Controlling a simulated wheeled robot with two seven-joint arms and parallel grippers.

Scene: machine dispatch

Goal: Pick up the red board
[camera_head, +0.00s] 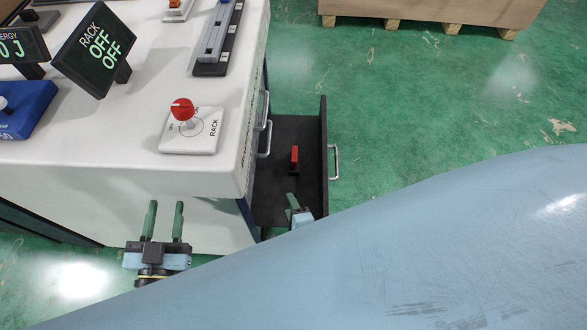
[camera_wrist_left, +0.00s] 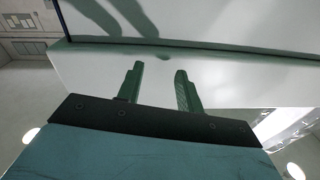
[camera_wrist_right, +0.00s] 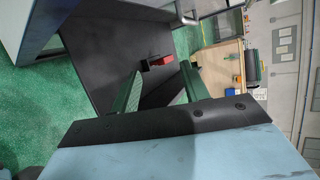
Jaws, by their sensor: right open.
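The red board (camera_head: 295,153) stands in the open dark drawer (camera_head: 272,130), with a small black part at its foot. In the right wrist view the red board (camera_wrist_right: 163,60) shows beyond and between the fingertips, apart from them. My right gripper (camera_head: 294,204) is at the near end of the drawer, open and empty; its fingers are partly hidden in the head view by my arm. My left gripper (camera_head: 165,205) is open and empty in front of the white cabinet's near side. Its fingers (camera_wrist_left: 158,72) stand apart with nothing between them.
The white cabinet (camera_head: 222,75) carries a red-topped RACK switch (camera_head: 183,110) and a display (camera_head: 98,48) reading RACK OFF OFF. The drawer's front panel with its handle (camera_head: 335,162) stands on the right. A wooden crate (camera_head: 430,8) is at the back. Green floor is clear beyond the drawer.

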